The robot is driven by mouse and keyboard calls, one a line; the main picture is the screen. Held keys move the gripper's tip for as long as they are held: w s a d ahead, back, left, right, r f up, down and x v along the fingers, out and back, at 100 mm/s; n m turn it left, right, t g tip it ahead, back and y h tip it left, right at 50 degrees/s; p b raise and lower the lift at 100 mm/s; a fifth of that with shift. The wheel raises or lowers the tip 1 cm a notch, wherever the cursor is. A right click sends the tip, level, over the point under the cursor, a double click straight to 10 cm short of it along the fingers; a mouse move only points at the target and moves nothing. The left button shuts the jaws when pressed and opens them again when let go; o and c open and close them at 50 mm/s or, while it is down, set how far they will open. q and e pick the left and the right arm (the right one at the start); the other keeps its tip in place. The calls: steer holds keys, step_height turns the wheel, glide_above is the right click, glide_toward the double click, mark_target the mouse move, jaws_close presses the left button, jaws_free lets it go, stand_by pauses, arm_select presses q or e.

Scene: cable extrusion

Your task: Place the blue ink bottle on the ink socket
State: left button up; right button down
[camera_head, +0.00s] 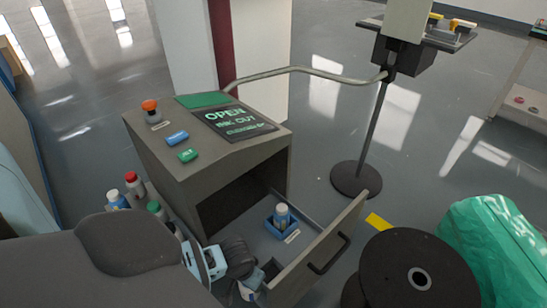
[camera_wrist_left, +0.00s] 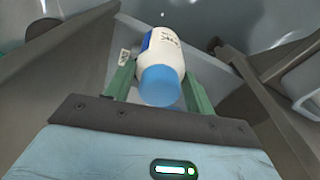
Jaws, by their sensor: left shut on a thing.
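A white bottle with a blue cap (camera_wrist_left: 160,86) fills the middle of the left wrist view. My left gripper (camera_wrist_left: 158,70) is shut on it, a green finger on each side and the cap toward the camera. In the head view, a blue socket (camera_head: 271,226) sits in the open drawer. A small pale bottle (camera_head: 282,212) stands upright in it. My left wrist (camera_head: 208,262) shows at the drawer's near left side. Its fingers are hard to make out there. My right gripper is not in view.
The grey machine (camera_head: 190,205) stands behind the open drawer (camera_head: 318,252), whose front panel has a dark handle. Several capped bottles, one red-capped (camera_head: 133,184), stand left of the machine. A black reel (camera_head: 420,272) and a green covered object (camera_head: 500,250) are at the right.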

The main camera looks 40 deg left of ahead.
arm_select(q)
steer(key=w+f+b, duration=0.4)
steer(key=w, duration=0.6)
steer(key=shift+d+f, duration=0.2)
steer(key=shift+d, duration=0.1)
steer(key=shift+f, duration=0.1)
steer(key=o, duration=1.4)
steer(key=shift+s, duration=0.1)
steer(key=shift+o, duration=0.2)
